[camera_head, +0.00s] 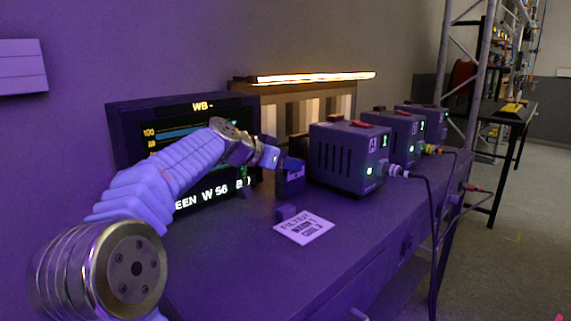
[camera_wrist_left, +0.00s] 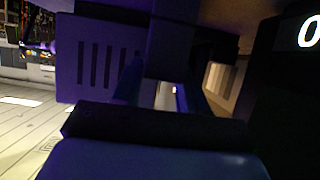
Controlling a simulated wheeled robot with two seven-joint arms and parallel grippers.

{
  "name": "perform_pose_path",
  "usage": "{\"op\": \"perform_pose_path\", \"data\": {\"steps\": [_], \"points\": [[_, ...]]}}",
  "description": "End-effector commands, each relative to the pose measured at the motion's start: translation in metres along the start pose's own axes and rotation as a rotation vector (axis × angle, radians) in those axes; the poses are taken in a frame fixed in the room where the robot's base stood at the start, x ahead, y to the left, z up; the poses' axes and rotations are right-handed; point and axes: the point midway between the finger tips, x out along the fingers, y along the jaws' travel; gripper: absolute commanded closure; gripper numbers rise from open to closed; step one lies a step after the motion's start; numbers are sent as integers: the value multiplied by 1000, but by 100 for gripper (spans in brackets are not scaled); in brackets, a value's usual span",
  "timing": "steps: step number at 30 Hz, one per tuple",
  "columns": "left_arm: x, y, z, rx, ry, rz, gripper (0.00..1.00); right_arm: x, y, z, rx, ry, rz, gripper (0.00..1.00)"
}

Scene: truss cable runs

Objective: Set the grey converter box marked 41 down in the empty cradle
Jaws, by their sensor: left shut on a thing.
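My left gripper (camera_head: 281,161) reaches in from the left over the bench and is shut on a small dark box (camera_head: 291,183), which I take for the grey converter box. The box is upright, at or just above the bench top; I cannot tell whether it touches. A small mark on its face is too small to read. In the left wrist view my left gripper (camera_wrist_left: 163,85) shows dark, with its fingers on either side of a dark block. I cannot pick out the empty cradle in either view. My right gripper is not in view.
A vented unit (camera_head: 345,158) with a red switch stands right of the held box, with similar units behind it. A screen (camera_head: 160,130) stands behind my arm. Cables hang off the bench's right edge.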

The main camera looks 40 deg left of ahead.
Motion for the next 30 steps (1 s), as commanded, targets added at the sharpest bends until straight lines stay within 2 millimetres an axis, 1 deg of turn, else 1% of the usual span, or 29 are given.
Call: {"op": "perform_pose_path", "data": {"steps": [5,6,11,18,21,22,26,30], "points": [[1,0,2,0,1,0,99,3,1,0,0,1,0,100],[1,0,2,0,0,0,56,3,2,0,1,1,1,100],[1,0,2,-1,-1,0,32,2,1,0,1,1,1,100],[0,0,1,-1,-1,0,32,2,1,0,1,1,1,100],[-1,0,-2,-1,-1,0,32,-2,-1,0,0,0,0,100],[-4,0,-1,0,0,-1,32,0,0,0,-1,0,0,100],[-26,0,0,2,1,-3,32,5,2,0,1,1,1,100],[-60,0,0,1,2,-3,32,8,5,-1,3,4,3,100]]}}
